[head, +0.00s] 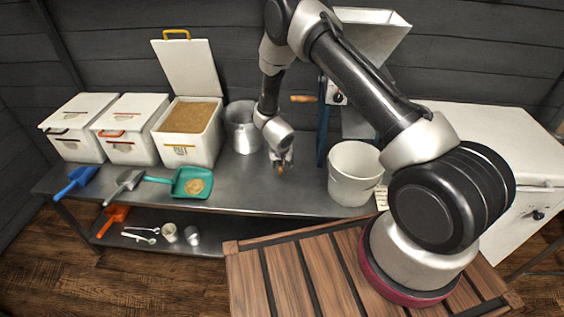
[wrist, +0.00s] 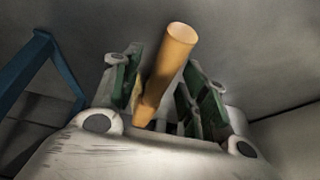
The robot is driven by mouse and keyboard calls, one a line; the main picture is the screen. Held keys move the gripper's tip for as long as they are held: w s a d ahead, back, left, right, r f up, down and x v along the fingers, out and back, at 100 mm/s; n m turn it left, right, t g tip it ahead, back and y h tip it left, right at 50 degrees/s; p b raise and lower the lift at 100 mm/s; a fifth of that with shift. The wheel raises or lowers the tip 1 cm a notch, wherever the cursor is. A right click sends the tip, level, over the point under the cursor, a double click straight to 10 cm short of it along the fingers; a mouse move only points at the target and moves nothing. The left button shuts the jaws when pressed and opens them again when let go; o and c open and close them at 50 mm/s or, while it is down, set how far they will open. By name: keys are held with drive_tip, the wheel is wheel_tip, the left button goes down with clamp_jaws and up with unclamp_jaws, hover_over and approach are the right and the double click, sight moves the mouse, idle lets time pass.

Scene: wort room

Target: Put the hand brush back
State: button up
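The hand brush shows as a round, tapered wooden handle (wrist: 168,65) in the wrist view. It lies between the green-padded fingers of my gripper (wrist: 160,95), tilted, with its round end standing out past them. The fingers are drawn well in, and my gripper looks shut on this handle. In the head view my gripper (head: 281,160) points down just over the middle of the steel bench, with a small brown bit of the brush (head: 281,169) at its tips. The bristles cannot be made out.
The steel bench (head: 240,185) carries white lidded bins (head: 135,140), an open grain bin (head: 190,145), a metal pot (head: 241,133), a white bucket (head: 353,185) and a mill with a blue stand (head: 322,130). Blue, grey and green scoops (head: 190,185) lie along the front left.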

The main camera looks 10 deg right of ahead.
drive_tip(key=shift+s+r, duration=0.1)
drive_tip(key=v, duration=1.2)
drive_tip(key=s+a+g+y, duration=0.2)
drive_tip(key=s+a+y, duration=0.2)
drive_tip(key=s, duration=0.1)
drive_tip(key=s+d+r+n+g+y, duration=0.1)
drive_tip(key=s+r+n+g, duration=0.15)
drive_tip(key=s+r, duration=0.75)
drive_tip(key=s+d+r+t+h, duration=0.1)
drive_tip(key=s+d+r, duration=0.4)
drive_tip(key=r, duration=0.5)
drive_tip(key=s+d+r+t+h, duration=0.1)
drive_tip(key=s+d+r, duration=0.5)
drive_tip(key=d+r, duration=0.3)
drive_tip(key=s+d+r+n+t+h, duration=0.1)
drive_tip(key=s+d+r+t, duration=0.1)
drive_tip(key=s+d+r, duration=0.4)
wheel_tip(320, 180, up, 5)
drive_tip(key=shift+s+d+f, duration=0.15)
drive_tip(key=shift+s+d, duration=0.05)
drive_tip(key=shift+d, duration=0.6)
